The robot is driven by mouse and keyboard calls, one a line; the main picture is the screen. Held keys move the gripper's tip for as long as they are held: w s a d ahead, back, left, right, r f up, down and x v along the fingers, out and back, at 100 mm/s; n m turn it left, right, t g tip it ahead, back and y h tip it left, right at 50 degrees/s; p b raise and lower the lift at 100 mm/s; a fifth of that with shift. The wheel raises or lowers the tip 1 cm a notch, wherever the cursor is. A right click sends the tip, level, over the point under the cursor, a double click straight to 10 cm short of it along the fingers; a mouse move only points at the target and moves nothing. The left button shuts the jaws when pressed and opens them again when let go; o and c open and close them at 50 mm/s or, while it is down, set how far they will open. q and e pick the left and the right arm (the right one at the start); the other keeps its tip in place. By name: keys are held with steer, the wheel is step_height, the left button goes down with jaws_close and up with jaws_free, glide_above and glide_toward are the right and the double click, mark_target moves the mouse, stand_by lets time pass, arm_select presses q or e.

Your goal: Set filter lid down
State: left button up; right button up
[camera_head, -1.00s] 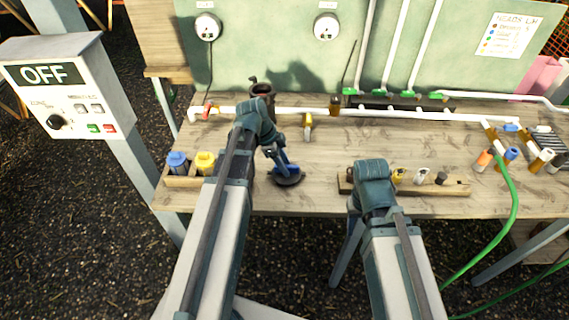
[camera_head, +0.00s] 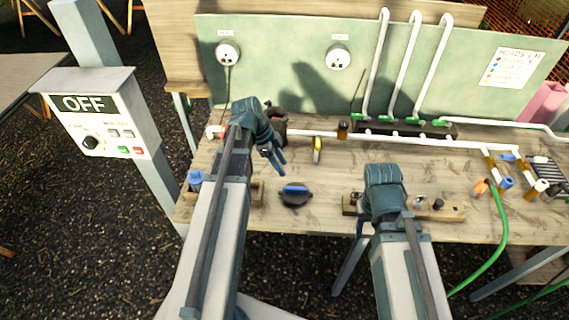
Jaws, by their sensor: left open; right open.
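The filter lid (camera_head: 295,196), a dark round disc with a blue raised grip on top, lies flat on the wooden table near its front edge. My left gripper (camera_head: 278,163) is open and empty, above and behind the lid, apart from it. The filter body (camera_head: 277,122), dark and round, stands at the left end of the white pipe, partly hidden by my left arm. My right arm's wrist (camera_head: 383,190) is over the front of the table; its fingers are hidden behind it.
A wooden block (camera_head: 452,212) with small fittings lies by my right arm. A yellow-handled valve (camera_head: 317,150) sits on the white pipe. A blue-capped bottle (camera_head: 195,181) stands at the table's left edge. A control box (camera_head: 103,112) reads OFF. Table between lid and block is clear.

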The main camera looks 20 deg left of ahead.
arm_select(q)
steer(key=s+d+n+y, duration=0.2)
steer(key=s+d+n, duration=0.3)
steer(key=d, duration=0.4)
steer(key=s+d+f+n+g+y, duration=0.1)
steer(key=s+d+n+y, duration=0.2)
steer(key=s+d+n, duration=0.3)
steer(key=s+d, duration=0.1)
steer(key=d, duration=0.2)
steer(key=shift+s+f, duration=0.2)
steer(key=shift+s, duration=0.15)
steer(key=shift+d, duration=0.1)
